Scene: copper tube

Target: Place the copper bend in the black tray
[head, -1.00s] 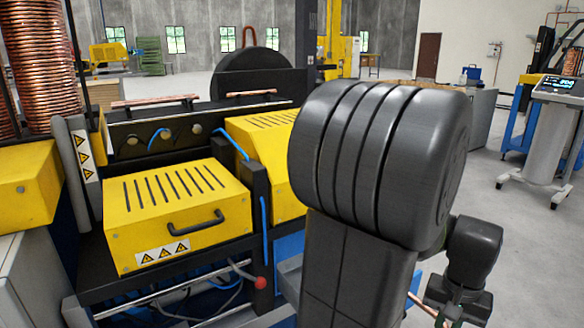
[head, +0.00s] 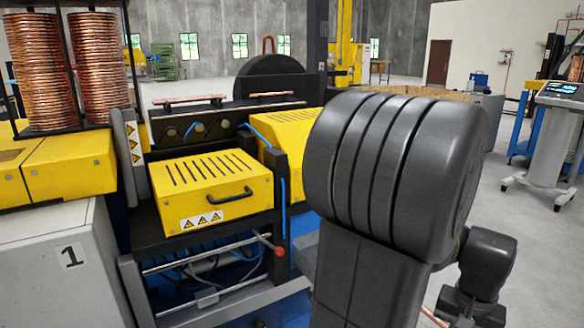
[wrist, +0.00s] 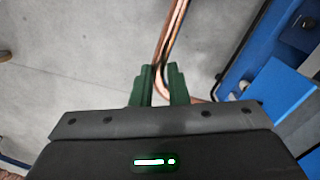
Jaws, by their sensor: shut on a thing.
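My gripper (wrist: 160,86) shows in the wrist view with its green fingers shut on the copper bend (wrist: 172,38). The bend runs up out of the frame, and its curved part lies at the fingers. In the head view my arm hides the gripper and most of the bend; a short copper length (head: 434,316) shows at the bottom edge, right of my arm. I cannot make out the black tray in either view.
A yellow-covered machine (head: 213,188) with a black frame stands left of my arm. Copper coils (head: 48,85) and a grey cabinet (head: 60,265) are at the left. A console (head: 553,135) stands at the right. Blue structure (wrist: 290,100) is close right of my gripper. Grey floor shows left of it.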

